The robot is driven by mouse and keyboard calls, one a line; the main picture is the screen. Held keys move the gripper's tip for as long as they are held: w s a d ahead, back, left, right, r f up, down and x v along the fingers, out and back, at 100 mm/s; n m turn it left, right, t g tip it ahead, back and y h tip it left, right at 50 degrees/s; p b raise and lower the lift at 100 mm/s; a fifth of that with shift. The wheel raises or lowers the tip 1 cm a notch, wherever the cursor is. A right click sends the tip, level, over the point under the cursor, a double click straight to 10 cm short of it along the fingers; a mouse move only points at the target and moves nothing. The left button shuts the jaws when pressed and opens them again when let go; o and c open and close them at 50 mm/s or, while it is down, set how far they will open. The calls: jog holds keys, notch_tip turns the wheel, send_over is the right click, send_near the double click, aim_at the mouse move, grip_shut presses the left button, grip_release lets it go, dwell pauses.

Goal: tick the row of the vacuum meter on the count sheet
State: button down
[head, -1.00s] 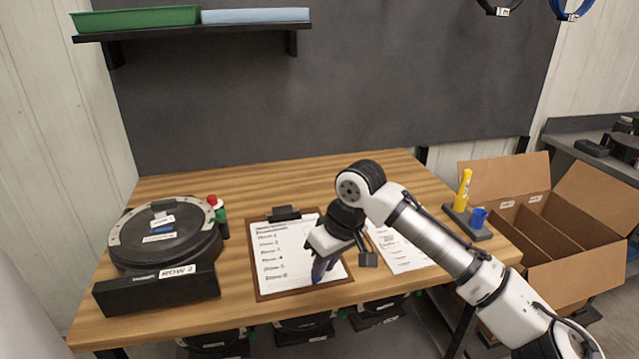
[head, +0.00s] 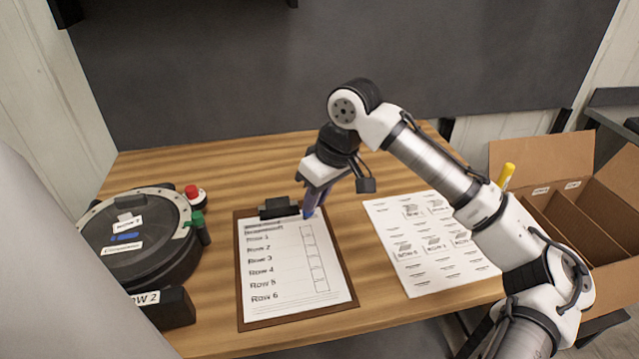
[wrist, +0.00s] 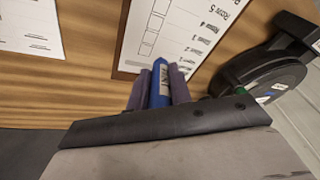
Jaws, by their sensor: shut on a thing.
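My gripper (head: 316,198) is shut on a blue marker (head: 309,208), which points down. The marker also shows between the fingers in the wrist view (wrist: 160,85). The count sheet (head: 280,262) lies on a brown clipboard (head: 352,290), with rows labelled Row 1 to Row 6 and a column of boxes on the right. No tick is visible in the boxes. The marker is by the clipboard's top right corner, beside the clip; I cannot tell whether it touches anything.
A second printed sheet (head: 425,262) lies right of the clipboard. A red button (head: 192,191) and a green-topped part (head: 197,222) stand beside the meter. A yellow marker (head: 507,174) and an open cardboard box (head: 600,215) are at right. The wood behind the clipboard is clear.

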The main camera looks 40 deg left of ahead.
jog(key=b, duration=0.5)
send_over(323, 242)
jog(key=s, duration=0.2)
jog(key=shift+w+a+f, duration=0.15)
jog(key=shift+f, duration=2.9)
jog(key=shift+f, duration=0.35)
jog(key=shift+w+p, duration=0.9)
jog(key=shift+p, duration=0.35)
notch_tip(323, 242, up, 6)
jog(key=p, duration=0.5)
